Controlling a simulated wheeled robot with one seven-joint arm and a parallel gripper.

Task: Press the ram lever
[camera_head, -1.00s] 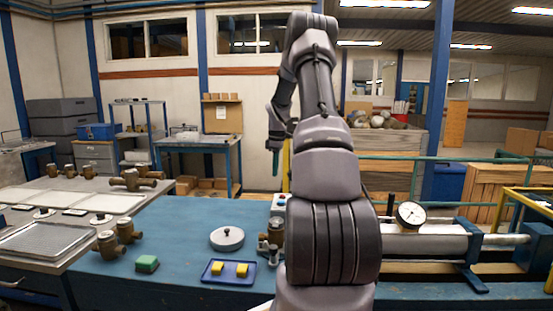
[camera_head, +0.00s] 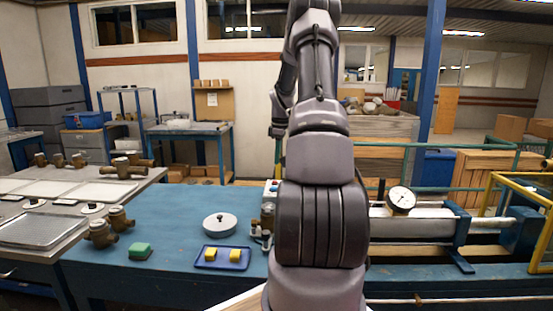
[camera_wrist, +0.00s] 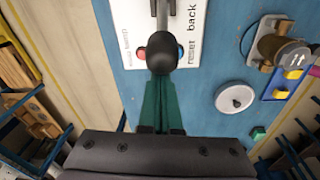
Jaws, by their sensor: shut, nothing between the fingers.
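The ram lever shows in the wrist view as a metal rod with a black knob (camera_wrist: 162,52), in front of a white panel (camera_wrist: 190,30). The panel carries a red and a blue button and the words "back" and "reset". My gripper (camera_wrist: 160,78) has green fingers, shut together and empty. Their tips lie at the near edge of the knob; I cannot tell whether they touch it. In the head view my arm hides the fingers and most of the panel (camera_head: 271,186), and the lever cannot be made out.
The blue bench (camera_head: 170,225) holds a round grey lidded disc (camera_head: 220,223), a blue tray (camera_head: 205,265) with yellow blocks and a green block (camera_head: 140,251). A brass fitting (camera_head: 267,215) stands beside my arm. A dial gauge (camera_head: 401,200) sits on the cylinder at right.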

